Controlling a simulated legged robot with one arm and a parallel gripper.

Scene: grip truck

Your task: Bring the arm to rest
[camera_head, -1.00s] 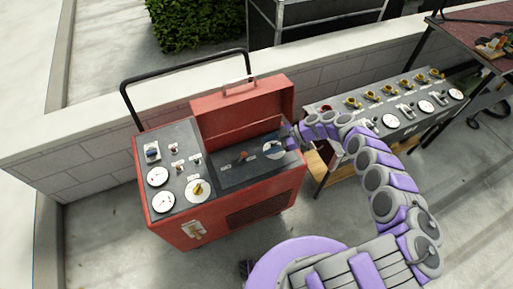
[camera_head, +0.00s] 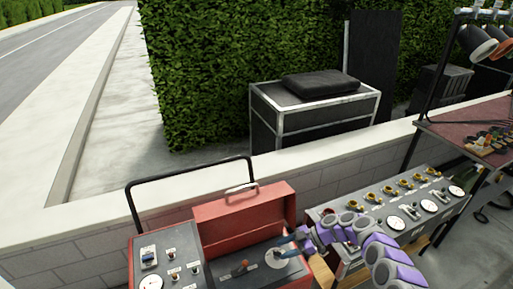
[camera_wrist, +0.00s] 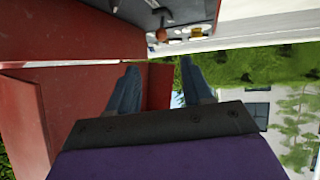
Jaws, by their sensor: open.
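My arm is extended, coming in from the bottom right.
A black handle bar (camera_head: 190,170) rises behind the machine. A grey panel (camera_head: 385,205) with gauges and yellow valves stands to the right, close to my arm. A low pale wall (camera_head: 70,235) runs behind. A red-brown table (camera_head: 470,140) is at far right.

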